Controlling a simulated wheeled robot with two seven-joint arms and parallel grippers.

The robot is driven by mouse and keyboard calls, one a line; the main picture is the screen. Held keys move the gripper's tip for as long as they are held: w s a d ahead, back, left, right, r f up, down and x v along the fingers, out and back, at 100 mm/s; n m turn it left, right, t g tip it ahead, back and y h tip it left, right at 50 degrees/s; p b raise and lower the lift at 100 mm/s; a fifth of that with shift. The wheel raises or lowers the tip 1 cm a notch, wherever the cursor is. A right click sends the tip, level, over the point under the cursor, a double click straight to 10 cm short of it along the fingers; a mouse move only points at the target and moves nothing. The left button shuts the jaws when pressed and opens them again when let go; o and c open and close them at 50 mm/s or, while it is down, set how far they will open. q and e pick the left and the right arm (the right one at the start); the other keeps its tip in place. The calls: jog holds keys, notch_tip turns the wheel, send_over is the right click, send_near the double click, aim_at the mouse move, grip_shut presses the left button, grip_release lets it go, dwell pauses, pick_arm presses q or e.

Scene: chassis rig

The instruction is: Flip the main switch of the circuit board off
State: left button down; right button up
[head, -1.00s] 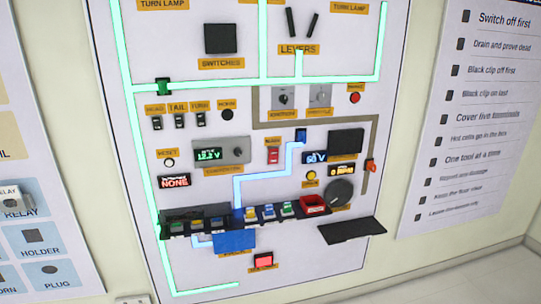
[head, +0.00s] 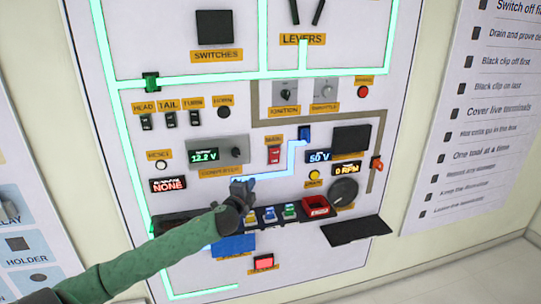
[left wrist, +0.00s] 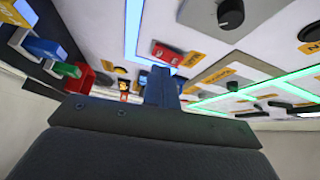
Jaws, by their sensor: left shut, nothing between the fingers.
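The main switch appears to be the red rocker switch (head: 274,155) under a small orange label, right of the 12.2 V unit on the circuit board (head: 200,275). A red switch also shows in the left wrist view (left wrist: 167,53), beyond the fingers. My left gripper (head: 243,187) is shut and empty, below and left of the red switch and apart from it. Its fingers show in the left wrist view (left wrist: 160,85). My forearm hides part of the row of coloured fuses. My right gripper is not in view.
A blue connector (head: 304,134) and a lit blue line lie right of and below the switch. A red tray (head: 317,206), a black knob (head: 343,192) and a dark shelf (head: 357,230) stand out at lower right. Small switches (head: 170,118) sit at upper left.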

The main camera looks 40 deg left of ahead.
aim_at(278, 153)
pick_arm(q)
jog(key=d+m+h, duration=0.1)
jog(key=d+r+m+t+h, duration=0.1)
jog(key=m, duration=0.1)
jog(key=w+d+r+m+t+h, duration=0.1)
jog(key=shift+d+r+m+h, duration=0.25)
jog(key=shift+d+m+h, duration=0.05)
jog(key=shift+m, duration=0.1)
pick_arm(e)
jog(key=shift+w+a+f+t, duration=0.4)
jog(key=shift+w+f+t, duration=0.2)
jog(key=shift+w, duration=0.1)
pick_arm(q)
jog(key=shift+r, duration=0.1)
